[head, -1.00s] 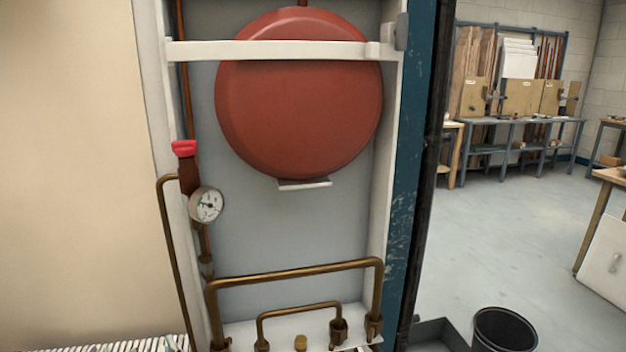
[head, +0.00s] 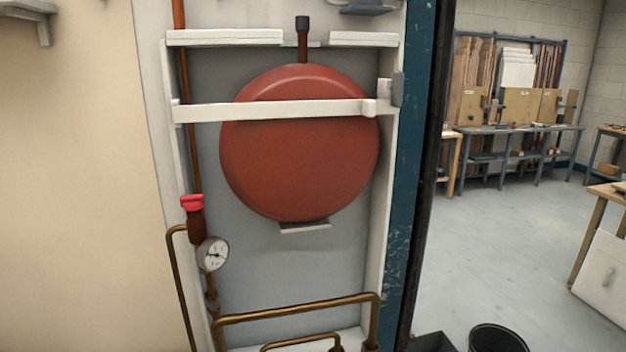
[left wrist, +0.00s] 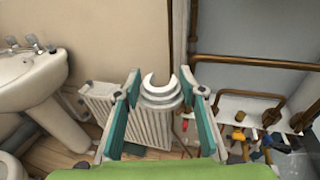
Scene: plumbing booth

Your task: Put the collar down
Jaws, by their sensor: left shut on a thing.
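The collar (left wrist: 161,91) is a pale grey-white piece with a C-shaped, open-ended upper rim and a stepped body. It shows in the left wrist view between the teal-lined fingers of my left gripper (left wrist: 163,84), which is shut on it. The collar is held in the air, with a white ribbed radiator (left wrist: 150,128) behind it. Its underside is hidden. Neither gripper shows in the head view, and my right gripper is in no view.
A red round vessel (head: 300,165) sits behind a white bar (head: 270,111). A gauge (head: 213,254) and copper pipes (head: 295,309) are below. A white ledge (left wrist: 235,108) with several small items is right, a basin (left wrist: 30,80) left. Open floor (head: 480,260) lies right.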

